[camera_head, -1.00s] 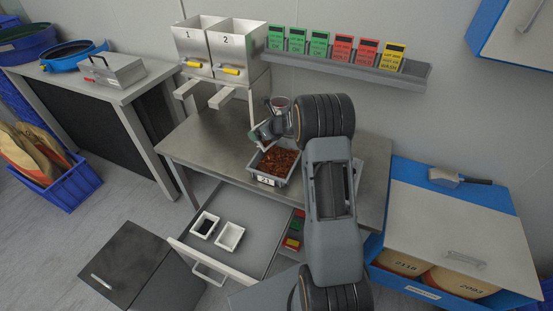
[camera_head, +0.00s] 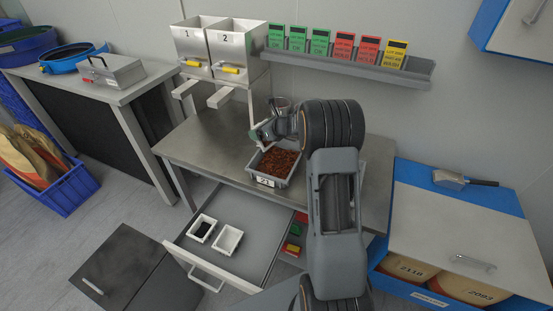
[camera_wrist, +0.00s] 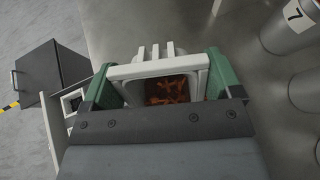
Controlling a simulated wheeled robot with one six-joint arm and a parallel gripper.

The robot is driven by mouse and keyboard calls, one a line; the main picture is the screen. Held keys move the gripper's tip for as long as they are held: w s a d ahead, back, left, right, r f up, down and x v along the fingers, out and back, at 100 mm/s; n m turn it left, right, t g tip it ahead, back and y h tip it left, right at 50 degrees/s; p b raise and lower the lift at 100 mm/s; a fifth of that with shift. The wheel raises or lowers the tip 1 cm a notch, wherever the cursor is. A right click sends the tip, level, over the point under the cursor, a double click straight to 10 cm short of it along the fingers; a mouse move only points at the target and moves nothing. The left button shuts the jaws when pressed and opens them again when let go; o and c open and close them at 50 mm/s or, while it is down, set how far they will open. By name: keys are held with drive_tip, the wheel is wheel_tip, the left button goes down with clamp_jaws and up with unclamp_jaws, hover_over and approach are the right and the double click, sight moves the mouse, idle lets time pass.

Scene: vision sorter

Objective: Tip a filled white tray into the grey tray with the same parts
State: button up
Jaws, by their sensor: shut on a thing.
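My gripper (camera_head: 262,133) is over the back of a grey tray (camera_head: 265,181) labelled 21 on the steel bench. The grey tray holds reddish-brown parts (camera_head: 279,161). In the wrist view the green fingers of my gripper (camera_wrist: 158,64) are shut on a white tray (camera_wrist: 150,70), one finger at each side. Reddish-brown parts (camera_wrist: 168,88) show beyond its rim; I cannot tell whether they lie in the white tray or the grey one. Two more white trays stand in the open drawer: one with dark contents (camera_head: 194,239), one that looks empty (camera_head: 219,251).
The drawer (camera_head: 205,262) juts out below the bench (camera_head: 205,140). Red, green and yellow cards (camera_head: 293,235) lie at its right. Two numbered hoppers (camera_head: 217,50) stand behind the bench's left part. A card rail (camera_head: 350,68) is on the wall. A dark-lidded bin (camera_head: 115,265) stands left.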

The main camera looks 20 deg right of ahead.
sight(271, 145)
drive_tip(key=shift+s+d+r+t+y+b, duration=0.15)
drive_tip(key=shift+s+t+y+b, duration=0.25)
drive_tip(key=shift+b, duration=1.15)
drive_tip(key=shift+s+d+r+t+y+b, duration=0.15)
drive_tip(key=shift+t+b, duration=0.45)
drive_tip(key=shift+b, duration=0.9)
drive_tip(key=shift+s+b, duration=0.15)
drive_tip(key=shift+b, duration=0.15)
drive_tip(key=shift+s+d+b, duration=0.2)
drive_tip(key=shift+s+b, duration=0.05)
drive_tip(key=shift+b, duration=0.2)
drive_tip(key=shift+s+d+r+t+y+b, duration=0.1)
drive_tip(key=shift+s+d+t+y+b, duration=0.25)
drive_tip(key=shift+b, duration=0.55)
drive_tip(key=shift+s+d+r+t+b, duration=0.1)
drive_tip(key=shift+s+t+b, duration=0.4)
drive_tip(key=shift+b, duration=0.4)
drive_tip(key=shift+a+b, duration=0.1)
drive_tip(key=shift+b, duration=0.4)
